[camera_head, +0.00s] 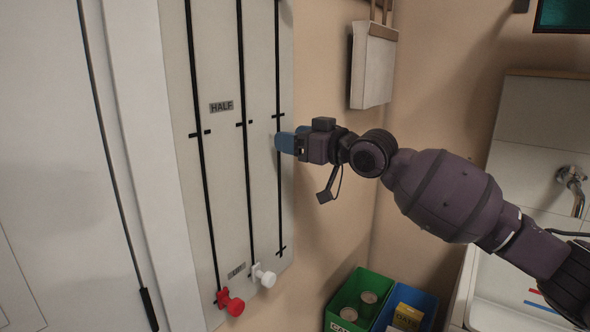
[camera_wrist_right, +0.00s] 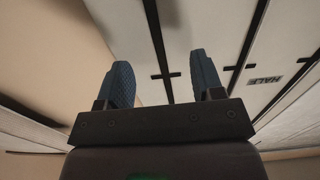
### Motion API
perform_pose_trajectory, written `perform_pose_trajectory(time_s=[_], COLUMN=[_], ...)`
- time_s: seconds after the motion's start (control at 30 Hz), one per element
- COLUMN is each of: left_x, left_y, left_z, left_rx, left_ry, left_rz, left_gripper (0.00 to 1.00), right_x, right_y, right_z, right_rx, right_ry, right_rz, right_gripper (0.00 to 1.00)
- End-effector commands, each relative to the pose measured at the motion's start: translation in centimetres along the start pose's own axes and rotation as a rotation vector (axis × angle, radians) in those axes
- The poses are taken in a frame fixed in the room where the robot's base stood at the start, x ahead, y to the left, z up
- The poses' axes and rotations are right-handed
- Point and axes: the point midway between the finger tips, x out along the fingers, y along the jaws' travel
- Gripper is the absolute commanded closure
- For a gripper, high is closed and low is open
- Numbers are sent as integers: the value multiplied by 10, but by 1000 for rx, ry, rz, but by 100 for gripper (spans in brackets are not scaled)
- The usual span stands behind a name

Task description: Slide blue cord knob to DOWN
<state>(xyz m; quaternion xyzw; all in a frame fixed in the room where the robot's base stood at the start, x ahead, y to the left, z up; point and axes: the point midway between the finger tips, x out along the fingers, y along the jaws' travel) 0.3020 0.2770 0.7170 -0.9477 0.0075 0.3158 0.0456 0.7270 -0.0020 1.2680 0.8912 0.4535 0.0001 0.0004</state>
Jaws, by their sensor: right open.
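A pale board (camera_head: 222,60) carries three black vertical slots. The right slot (camera_head: 278,60) has a cross mark at HALF height and one near its lower end. My right gripper (camera_head: 284,142), with blue fingers, is at this slot near the HALF mark. In the right wrist view its fingers (camera_wrist_right: 163,82) are open, with the slot and cross mark visible between them and nothing held. I cannot make out the blue cord knob; it is hidden or out of frame. A red knob (camera_head: 234,306) and a white knob (camera_head: 266,277) sit at the bottom of the other slots. My left gripper is not in view.
The HALF label (camera_head: 221,106) is on the board; a lower label (camera_head: 237,271) is hard to read. Green (camera_head: 339,313) and blue (camera_head: 425,301) bins stand below right, beside a sink.

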Motion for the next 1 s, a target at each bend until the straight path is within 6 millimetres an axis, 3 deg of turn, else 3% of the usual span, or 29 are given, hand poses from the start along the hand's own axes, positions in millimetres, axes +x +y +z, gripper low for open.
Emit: perform_pose_trajectory(time_s=[0.1,0.4,1.0], left_x=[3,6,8], left_y=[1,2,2], left_z=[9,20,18], left_rx=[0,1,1], left_ry=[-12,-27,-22], left_rz=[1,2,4], left_gripper=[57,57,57], right_x=[0,0,0], right_y=[0,0,-1], right_z=[24,54,58], right_rx=[5,3,0], right_ry=[-3,0,0], right_rz=[-1,-1,-1], right_gripper=[39,39,41])
